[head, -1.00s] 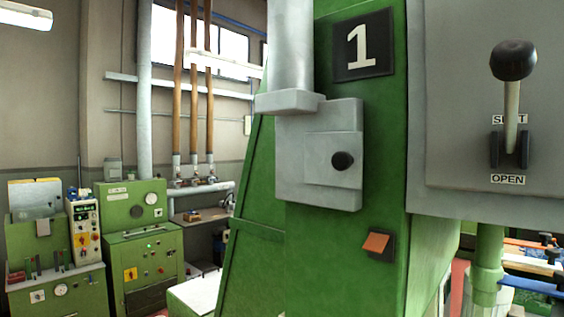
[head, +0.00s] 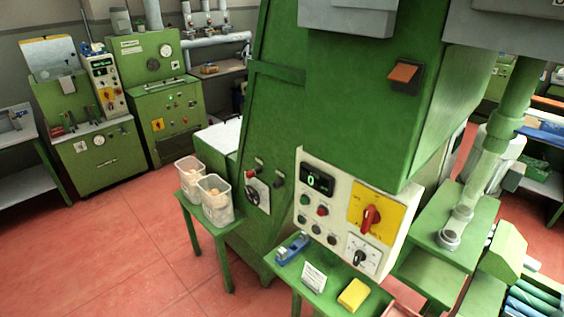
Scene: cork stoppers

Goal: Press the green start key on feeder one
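The green machine that carried the "1" plate in the earlier view fills the middle; the plate is now out of frame. Its pale control panel (head: 336,238) faces me at the lower centre. The panel has a dark display (head: 317,179) reading 0 and several small round buttons below it. One upper-left button looks green (head: 305,200), and a red button (head: 322,211) sits right of it. The buttons are too small to read any labels. A red rotary switch (head: 371,217) sits on a yellow plate, with a black knob (head: 360,257) below it. Neither gripper is in view.
An orange rocker switch (head: 403,73) is above the panel. A small green table (head: 320,296) below it holds a blue tape dispenser (head: 293,249), a white card (head: 314,277) and a yellow block (head: 353,295). Two clear tubs (head: 215,203) stand left. Red floor (head: 130,245) is open at left.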

